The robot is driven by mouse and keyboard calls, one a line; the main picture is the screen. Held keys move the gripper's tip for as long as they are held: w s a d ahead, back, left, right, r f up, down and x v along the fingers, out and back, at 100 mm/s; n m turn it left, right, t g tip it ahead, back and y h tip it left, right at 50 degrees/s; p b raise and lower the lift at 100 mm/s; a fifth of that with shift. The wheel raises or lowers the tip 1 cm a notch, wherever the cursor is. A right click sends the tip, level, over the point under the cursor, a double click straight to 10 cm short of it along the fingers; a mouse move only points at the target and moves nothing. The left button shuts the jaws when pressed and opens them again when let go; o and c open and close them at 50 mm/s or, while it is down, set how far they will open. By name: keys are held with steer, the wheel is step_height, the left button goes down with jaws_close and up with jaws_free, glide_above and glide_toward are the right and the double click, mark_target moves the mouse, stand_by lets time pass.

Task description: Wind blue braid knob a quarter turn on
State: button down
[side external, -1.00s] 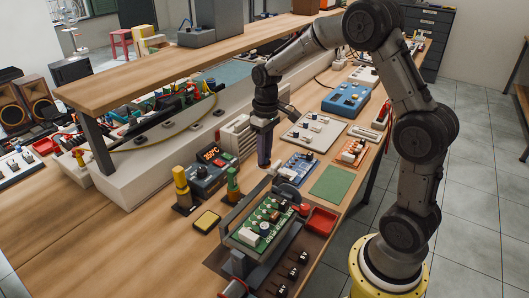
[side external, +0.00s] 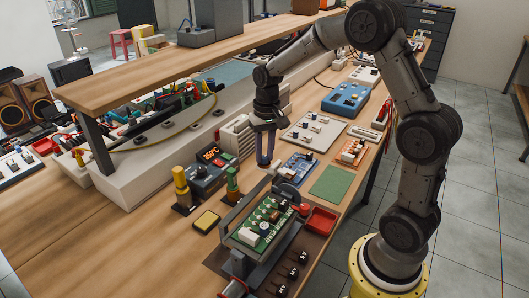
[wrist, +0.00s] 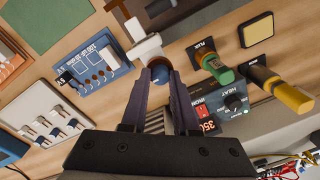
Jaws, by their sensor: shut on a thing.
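The blue braid knob (wrist: 159,73) is a small round piece with a brownish top, seen between my fingertips in the wrist view. My gripper (wrist: 161,82) is shut on it, one purple-grey finger on each side. In the side external view my gripper (side external: 265,160) points straight down at the bench beside the blue circuit board. The fingers hide the knob there. White pieces (wrist: 147,48) stand right next to the knob in the wrist view.
A blue circuit board (side external: 300,163) lies close to the right of my gripper. The heat station (side external: 207,178) and the green-handled tool (side external: 232,182) stand to its left. The green board in its holder (side external: 258,228) is nearer the camera. A green mat (side external: 331,183) lies clear.

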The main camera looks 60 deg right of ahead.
mark_target(266, 156)
steer(key=shift+r, duration=0.1)
steer(key=c, duration=0.9)
jaws_free()
steer(key=shift+c, duration=0.2)
step_height(266, 156, up, 14)
steer(key=shift+s+d, duration=0.2)
steer(key=shift+d, duration=0.05)
